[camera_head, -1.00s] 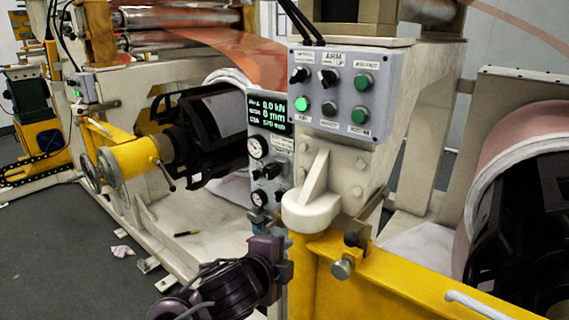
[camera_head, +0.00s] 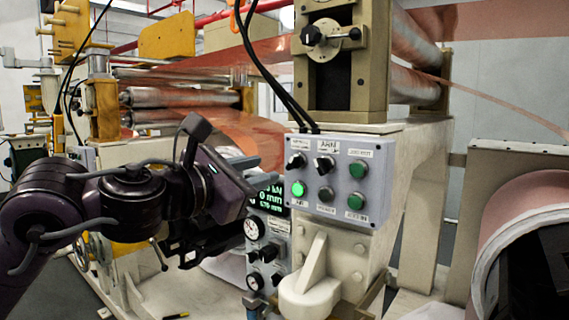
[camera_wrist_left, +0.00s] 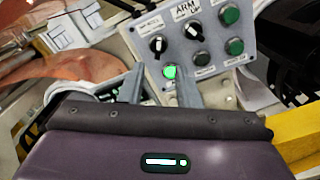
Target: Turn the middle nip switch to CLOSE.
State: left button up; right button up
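A grey control panel (camera_head: 338,212) on the machine post carries two black rotary switches in its top row. The left switch (camera_head: 297,160) has a label too small to read surely; the middle switch (camera_head: 325,165) sits under an "ARM UP" label. Both also show in the left wrist view, the left switch (camera_wrist_left: 158,44) and the middle switch (camera_wrist_left: 194,31). Their exact setting is hard to tell. My left gripper (camera_head: 265,170) is open and empty, just left of the panel, apart from both switches. In the wrist view its two grey fingers (camera_wrist_left: 160,80) stand apart below the switches. My right gripper is out of view.
The panel also has a lit green button (camera_head: 298,189), dark green buttons and a black one (camera_head: 326,194). A readout and gauge box (camera_head: 268,235) stands lower left, close to my left gripper. A pale bracket (camera_head: 312,280) juts out below. Black cables rise above the panel.

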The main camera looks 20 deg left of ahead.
aim_at(290, 162)
pick_arm(q)
jog(key=p+x, duration=0.2)
jog(key=x, duration=0.5)
jog(key=shift+a+r, duration=0.1)
jog(key=shift+w+d, duration=0.2)
jog(key=shift+w, duration=0.25)
grip_shut()
